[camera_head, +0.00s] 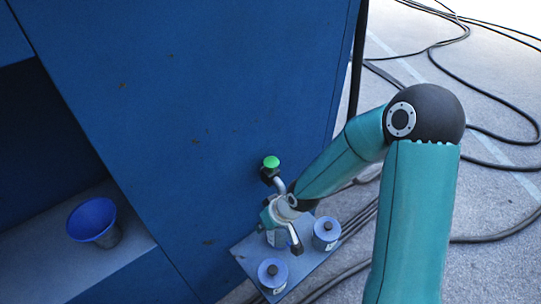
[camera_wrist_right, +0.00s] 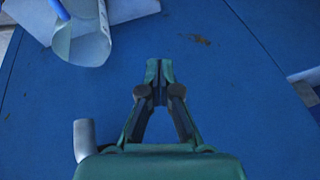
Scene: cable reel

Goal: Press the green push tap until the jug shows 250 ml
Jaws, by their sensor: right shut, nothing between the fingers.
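The green push tap (camera_head: 271,161) sticks out of the blue cabinet wall in the head view, with a dark body and a bent grey pipe below its green top. My right gripper (camera_head: 266,214) is below and close to the green top, not on it. In the right wrist view it (camera_wrist_right: 158,80) is shut and empty in front of the blue wall. A pale, cup-like vessel with a blue edge (camera_wrist_right: 88,42), perhaps the jug, lies at the top left there. Its level cannot be read. In the head view my gripper partly hides what stands below it. My left gripper is not in view.
Black cables (camera_head: 447,50) lie across the floor at right.

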